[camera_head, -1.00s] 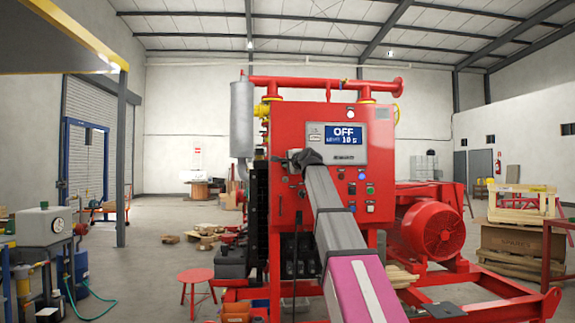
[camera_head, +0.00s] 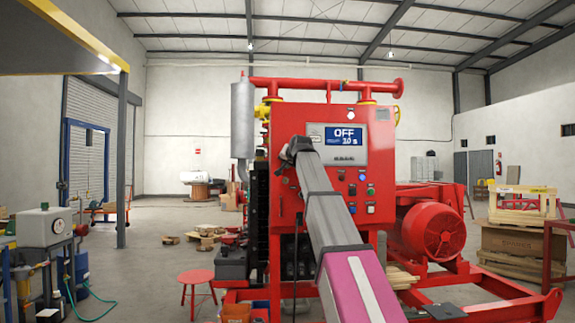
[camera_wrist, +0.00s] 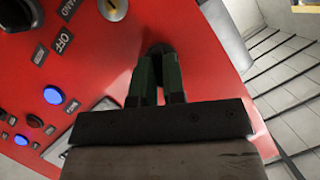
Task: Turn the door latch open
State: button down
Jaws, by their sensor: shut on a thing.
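The red control cabinet door (camera_head: 288,205) stands upright on the pump skid, with a display reading OFF. In the wrist view the red door face (camera_wrist: 115,60) fills the left and middle, tilted. My gripper (camera_wrist: 158,70) has its two dark green fingers close together on a small black door latch (camera_wrist: 158,48) near the door's edge. Most of the latch is hidden by the fingers. In the head view my gripper (camera_head: 288,153) is at the door's left side, and my arm covers part of the door. The door looks shut.
A red motor (camera_head: 433,230) sits right of the cabinet. A red stool (camera_head: 195,277) stands front left. In the wrist view a black selector knob (camera_wrist: 18,14), a key switch (camera_wrist: 113,8) and lit blue buttons (camera_wrist: 53,95) are left of the fingers. Open floor lies left of the skid.

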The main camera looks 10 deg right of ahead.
jog(key=n+h, duration=0.3)
jog(key=n, duration=0.1)
jog(key=shift+a, duration=0.2)
dwell(0.6)
jog(key=c, duration=1.2)
grip_release()
jog(key=shift+s, duration=0.1)
jog(key=v, duration=1)
jog(key=shift+s+r, duration=0.25)
jog(key=shift+s, duration=0.05)
